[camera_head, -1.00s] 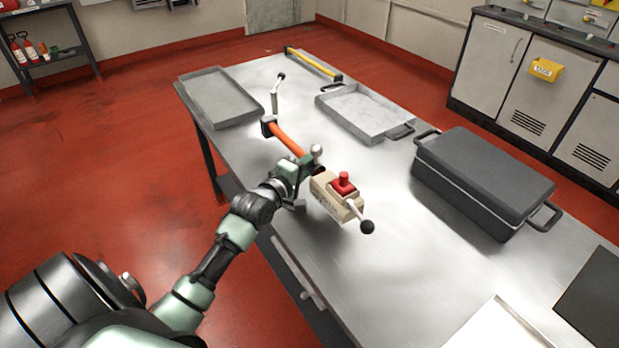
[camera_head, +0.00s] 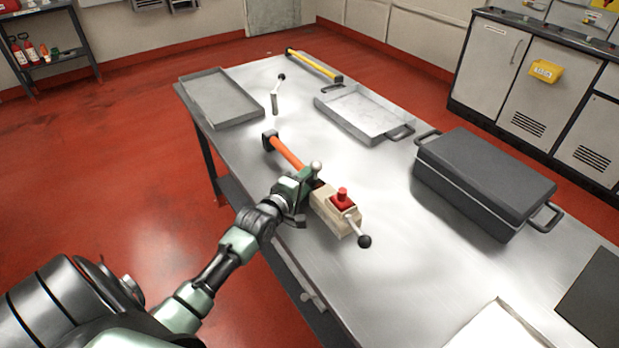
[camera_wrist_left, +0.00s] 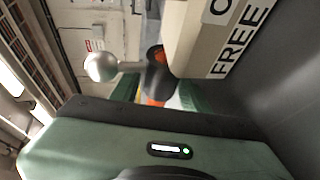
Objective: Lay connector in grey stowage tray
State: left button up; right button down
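The connector has an orange bar (camera_head: 287,152) with a dark block at its far end and a beige box (camera_head: 333,211) at its near end. The box carries a red knob and a black-ball lever; its FREE lettering shows in the left wrist view (camera_wrist_left: 232,45). My left gripper (camera_head: 303,187) is shut around the bar beside the box. In the left wrist view, orange shows between the green fingers. I cannot tell whether the connector touches the table. A flat grey tray (camera_head: 252,117) lies empty at the far left of the table. My right gripper is out of view.
A lighter, handled tray (camera_head: 345,118) stands farther back; a dark grey case (camera_head: 487,173) is at right. A yellow bar (camera_head: 312,64) lies at the far edge.

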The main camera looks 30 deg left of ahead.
pick_arm(q)
jog(key=s, duration=0.4)
jog(key=s+r, duration=0.1)
jog(key=s, duration=0.3)
jog(key=s+r, duration=0.1)
jog(key=s, duration=0.3)
jog(key=shift+d+r, duration=0.2)
jog(key=shift+d, duration=0.1)
jog(key=shift+w, duration=0.1)
